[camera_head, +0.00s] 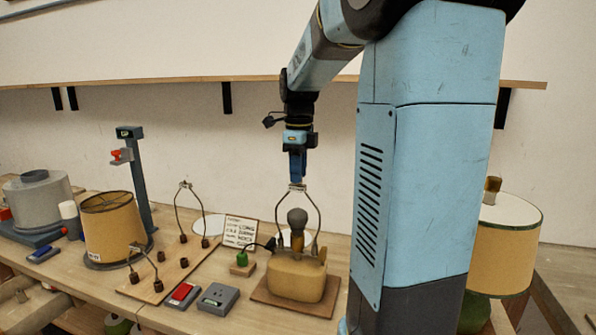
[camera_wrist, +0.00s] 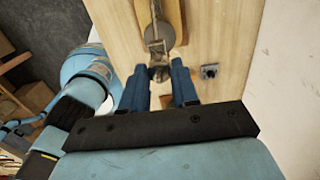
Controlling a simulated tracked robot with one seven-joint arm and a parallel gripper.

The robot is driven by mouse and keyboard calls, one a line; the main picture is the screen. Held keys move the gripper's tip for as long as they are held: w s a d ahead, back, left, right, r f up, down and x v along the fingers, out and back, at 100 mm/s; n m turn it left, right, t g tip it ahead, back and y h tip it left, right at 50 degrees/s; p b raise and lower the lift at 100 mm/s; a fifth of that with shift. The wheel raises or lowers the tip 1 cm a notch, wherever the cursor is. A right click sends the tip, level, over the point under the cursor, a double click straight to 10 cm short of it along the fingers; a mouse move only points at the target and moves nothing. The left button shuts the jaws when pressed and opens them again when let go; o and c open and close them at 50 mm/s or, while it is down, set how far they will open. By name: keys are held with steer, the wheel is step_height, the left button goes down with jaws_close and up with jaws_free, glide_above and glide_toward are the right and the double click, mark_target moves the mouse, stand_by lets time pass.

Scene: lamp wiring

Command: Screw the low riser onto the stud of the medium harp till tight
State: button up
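In the head view, my gripper (camera_head: 297,180) points straight down right above the top of a wire harp (camera_head: 319,212). This harp stands upright around a grey bulb (camera_head: 297,217) on a tan lamp base (camera_head: 297,277). In the wrist view, the two blue fingers of my gripper (camera_wrist: 159,72) stand apart, with a small metallic piece (camera_wrist: 159,73) between or just beyond their tips. I cannot tell whether that piece is the low riser or the harp's top, or whether the fingers touch it. The stud is not clearly visible.
A board (camera_head: 145,290) left of the lamp holds other harps, one upright (camera_head: 178,212), and brown sockets. A sign (camera_head: 240,232), a green-bodied plug (camera_head: 242,258), a grey box (camera_head: 217,299) and a red-topped box (camera_head: 182,294) lie nearby. A shaded lamp (camera_head: 112,229) stands left.

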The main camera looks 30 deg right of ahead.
steer(key=shift+o, duration=0.9)
steer(key=shift+o, duration=0.4)
steer(key=o, duration=0.5)
step_height(320, 180, up, 14)
steer(key=shift+f, duration=0.15)
steer(key=shift+s, duration=0.1)
